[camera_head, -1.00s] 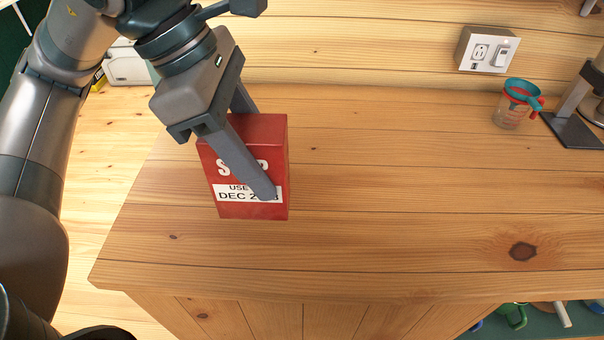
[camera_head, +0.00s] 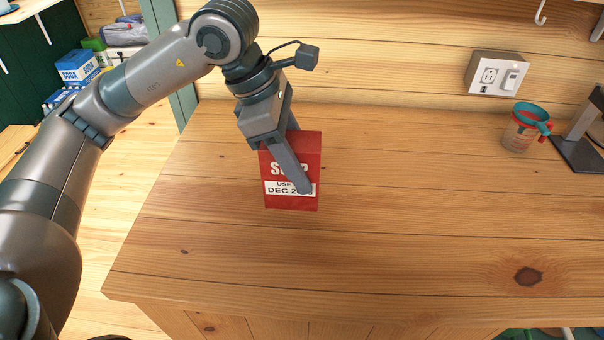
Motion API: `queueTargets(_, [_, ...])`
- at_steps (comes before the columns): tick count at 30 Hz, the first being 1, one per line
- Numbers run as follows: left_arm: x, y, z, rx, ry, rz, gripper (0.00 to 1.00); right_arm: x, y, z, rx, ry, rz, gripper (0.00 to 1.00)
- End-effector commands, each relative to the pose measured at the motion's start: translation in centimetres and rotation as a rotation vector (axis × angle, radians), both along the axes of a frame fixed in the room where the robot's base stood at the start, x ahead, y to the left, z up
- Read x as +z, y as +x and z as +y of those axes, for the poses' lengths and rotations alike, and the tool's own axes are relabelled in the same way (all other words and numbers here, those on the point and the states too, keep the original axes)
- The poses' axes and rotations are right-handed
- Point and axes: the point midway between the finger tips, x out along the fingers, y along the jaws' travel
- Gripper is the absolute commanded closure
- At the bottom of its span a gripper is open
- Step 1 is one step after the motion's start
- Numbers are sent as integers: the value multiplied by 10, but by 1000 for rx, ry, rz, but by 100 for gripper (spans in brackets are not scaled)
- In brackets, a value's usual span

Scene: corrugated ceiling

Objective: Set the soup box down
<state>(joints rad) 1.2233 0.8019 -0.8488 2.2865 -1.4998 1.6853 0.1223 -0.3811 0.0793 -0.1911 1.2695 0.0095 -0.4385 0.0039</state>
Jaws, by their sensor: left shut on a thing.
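The soup box (camera_head: 306,152) is red, with a white label reading "USE" and "DEC" on its front. It is upright over the left part of the wooden counter (camera_head: 400,240). My left gripper (camera_head: 300,180) is shut on the soup box, one finger lying across its front and the other mostly hidden behind it. The finger covers part of the lettering. I cannot tell whether the box's bottom touches the counter. My right gripper is not in view.
A clear cup with a teal rim and red handle (camera_head: 522,130) stands at the back right, beside a dark metal stand (camera_head: 580,152). A wall outlet (camera_head: 496,74) is behind. Blue soda boxes (camera_head: 78,66) are at far left. The counter's middle is clear.

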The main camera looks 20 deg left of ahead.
Motion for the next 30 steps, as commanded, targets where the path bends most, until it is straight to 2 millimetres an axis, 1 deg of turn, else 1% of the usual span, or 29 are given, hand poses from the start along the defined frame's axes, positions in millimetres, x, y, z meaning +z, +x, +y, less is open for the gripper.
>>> queueTargets(4, [-5,8,0,0,0,0,88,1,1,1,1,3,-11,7])
queueTargets(14, [-6,8,0,-1,0,0,88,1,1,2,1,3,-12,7])
queueTargets(17, [-12,8,0,0,0,0,88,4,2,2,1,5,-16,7])
queueTargets(20, [-23,7,1,0,1,3,88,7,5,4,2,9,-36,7])
queueTargets(24, [-39,7,1,0,1,1,88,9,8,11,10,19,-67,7])
queueTargets(27, [-44,7,0,-1,0,0,88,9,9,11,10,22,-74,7])
queueTargets(30, [-45,8,0,-1,0,-2,88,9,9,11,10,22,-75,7])
